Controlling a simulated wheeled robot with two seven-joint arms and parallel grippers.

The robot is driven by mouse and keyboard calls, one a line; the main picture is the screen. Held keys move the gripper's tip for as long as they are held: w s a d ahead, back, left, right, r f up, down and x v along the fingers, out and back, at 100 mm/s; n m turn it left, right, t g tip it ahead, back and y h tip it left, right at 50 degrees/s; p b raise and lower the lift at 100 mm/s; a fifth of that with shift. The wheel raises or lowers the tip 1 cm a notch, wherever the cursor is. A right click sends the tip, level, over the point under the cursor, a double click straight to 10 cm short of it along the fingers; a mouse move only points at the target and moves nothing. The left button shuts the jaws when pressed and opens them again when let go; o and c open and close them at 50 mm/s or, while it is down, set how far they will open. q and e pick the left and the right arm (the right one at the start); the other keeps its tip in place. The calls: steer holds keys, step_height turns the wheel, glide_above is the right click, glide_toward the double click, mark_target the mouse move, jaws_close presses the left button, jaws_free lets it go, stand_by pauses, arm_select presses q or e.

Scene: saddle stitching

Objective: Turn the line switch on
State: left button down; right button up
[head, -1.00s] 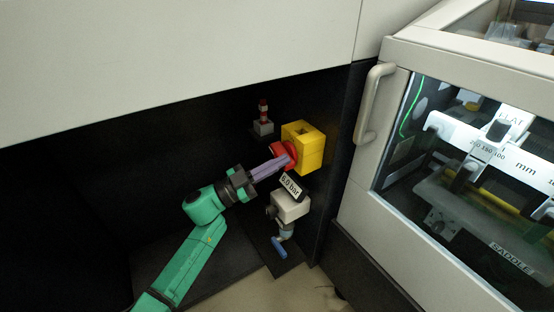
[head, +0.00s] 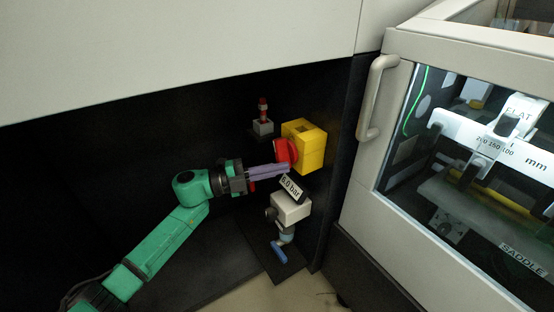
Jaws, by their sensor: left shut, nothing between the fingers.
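A yellow box (head: 310,160) with a red knob (head: 286,150) on its left face sits on the dark wall of the recess; it looks like the line switch. My left gripper (head: 287,169), with purple fingers on a green arm, reaches in from the left. Its fingers are shut and empty, with the tips just below the knob's lower edge. I cannot tell whether they touch the knob, and the knob's setting is not readable. My right gripper is out of view.
A "6.0 bar" display (head: 291,187) sits on a pale unit (head: 290,209) with a blue lever (head: 279,250), close below my fingers. A small red-and-white lamp (head: 263,110) stands behind. A handled, windowed machine cover (head: 375,98) is at right. The recess is open at left.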

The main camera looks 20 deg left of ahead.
arm_select(q)
steer(key=shift+w+a+f+m+y+b, duration=0.15)
steer(key=shift+m+y, duration=0.1)
steer(key=shift+m, duration=0.45)
steer(key=shift+w+a+f+m+y+b, duration=0.15)
steer(key=shift+m+y, duration=0.1)
steer(key=shift+m, duration=0.45)
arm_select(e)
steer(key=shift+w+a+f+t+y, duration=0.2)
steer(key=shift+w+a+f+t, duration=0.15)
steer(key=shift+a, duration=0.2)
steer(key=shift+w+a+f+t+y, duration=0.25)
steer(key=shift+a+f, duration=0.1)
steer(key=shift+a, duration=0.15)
arm_select(q)
steer(key=shift+s, duration=0.1)
steer(key=v, duration=0.7)
steer(key=shift+a+p, duration=0.2)
steer(key=shift+p, duration=0.1)
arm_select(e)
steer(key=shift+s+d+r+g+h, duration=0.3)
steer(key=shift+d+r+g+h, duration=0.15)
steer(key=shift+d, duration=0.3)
